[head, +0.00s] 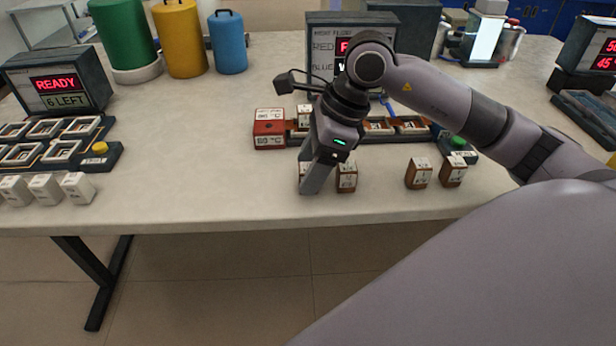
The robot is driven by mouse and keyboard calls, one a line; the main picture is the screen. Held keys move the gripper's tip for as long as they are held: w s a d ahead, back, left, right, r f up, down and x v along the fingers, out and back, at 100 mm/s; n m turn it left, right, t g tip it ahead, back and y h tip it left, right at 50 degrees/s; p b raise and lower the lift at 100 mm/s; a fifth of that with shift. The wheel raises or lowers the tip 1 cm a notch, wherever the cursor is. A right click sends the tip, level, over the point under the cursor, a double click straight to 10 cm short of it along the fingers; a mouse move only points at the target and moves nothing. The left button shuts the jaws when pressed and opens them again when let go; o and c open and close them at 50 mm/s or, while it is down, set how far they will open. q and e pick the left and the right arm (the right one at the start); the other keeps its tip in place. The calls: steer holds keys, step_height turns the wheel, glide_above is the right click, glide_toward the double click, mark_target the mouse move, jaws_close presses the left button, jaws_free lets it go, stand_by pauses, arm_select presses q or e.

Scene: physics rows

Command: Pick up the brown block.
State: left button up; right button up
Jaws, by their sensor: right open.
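Several brown blocks with white printed tops stand near the front edge of the table. One brown block (346,179) stands just right of my right gripper (311,186). Two more, a brown block (417,175) and another brown block (452,173), stand further right. Part of one more block shows behind the gripper, mostly hidden. My right gripper points down at the tabletop, open, its fingers seen side-on. The picture does not show whether a block is between the fingers. My left gripper is out of view.
A dark rack (378,130) with slots lies behind the blocks, with a red block (268,133) at its left end. A display (322,32) stands behind it. White cubes (46,187) and another rack are at the left. Bare table (200,170) lies between.

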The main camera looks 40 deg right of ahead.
steer(key=shift+w+a+f, duration=0.1)
steer(key=shift+a+f, duration=0.05)
steer(key=shift+f, duration=0.3)
steer(key=c, duration=1)
steer(key=shift+r, duration=0.15)
steer(key=shift+c, duration=0.2)
